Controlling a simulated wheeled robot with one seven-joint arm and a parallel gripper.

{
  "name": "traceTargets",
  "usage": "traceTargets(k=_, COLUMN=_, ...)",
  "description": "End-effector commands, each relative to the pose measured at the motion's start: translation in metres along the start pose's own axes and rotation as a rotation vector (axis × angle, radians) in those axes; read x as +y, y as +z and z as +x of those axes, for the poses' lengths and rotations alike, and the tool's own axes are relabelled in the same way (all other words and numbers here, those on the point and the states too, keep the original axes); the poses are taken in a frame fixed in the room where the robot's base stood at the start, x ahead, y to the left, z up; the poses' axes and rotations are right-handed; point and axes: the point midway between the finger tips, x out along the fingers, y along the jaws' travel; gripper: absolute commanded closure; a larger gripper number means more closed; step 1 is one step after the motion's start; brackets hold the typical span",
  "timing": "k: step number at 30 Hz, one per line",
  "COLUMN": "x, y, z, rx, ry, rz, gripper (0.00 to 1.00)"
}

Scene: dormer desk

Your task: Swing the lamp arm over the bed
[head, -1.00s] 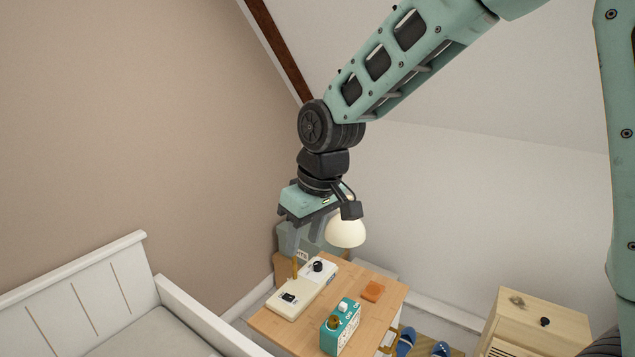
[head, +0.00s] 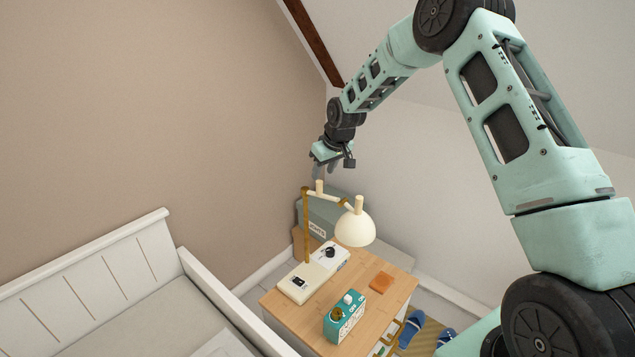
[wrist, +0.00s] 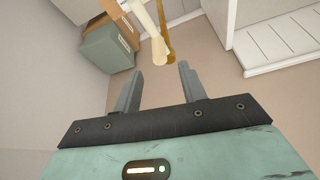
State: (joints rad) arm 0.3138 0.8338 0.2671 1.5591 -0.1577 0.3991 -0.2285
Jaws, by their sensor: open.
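The lamp stands on the wooden bedside table, with a cream base (head: 308,281), a thin brass post (head: 306,230) and a cream-and-brass arm (head: 328,196). The arm points right, away from the bed, and ends in a cream dome shade (head: 355,229). My gripper (head: 322,173) is open and empty, just above the arm's post end in the head view. In the wrist view, my gripper (wrist: 160,72) has its fingers apart, with the cream lamp part (wrist: 148,25) beyond the tips; no contact shows. The bed (head: 150,322) is at the lower left.
A grey-green bin (head: 325,212) stands behind, by the wall. Blue slippers (head: 410,331) lie on the floor at right. The space above the bed is clear.

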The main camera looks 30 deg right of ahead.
Motion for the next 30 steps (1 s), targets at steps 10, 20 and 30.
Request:
traceTargets(k=10, x=-0.001, y=-0.001, z=0.060, rx=-0.002, ry=-0.001, rz=0.001, gripper=0.59)
traceTargets(k=20, x=0.000, y=-0.001, z=0.081, rx=0.001, ry=0.000, rz=0.001, gripper=0.59)
traceTargets(k=30, x=0.000, y=0.000, z=0.082, rx=0.000, ry=0.000, rz=0.001, gripper=0.86)
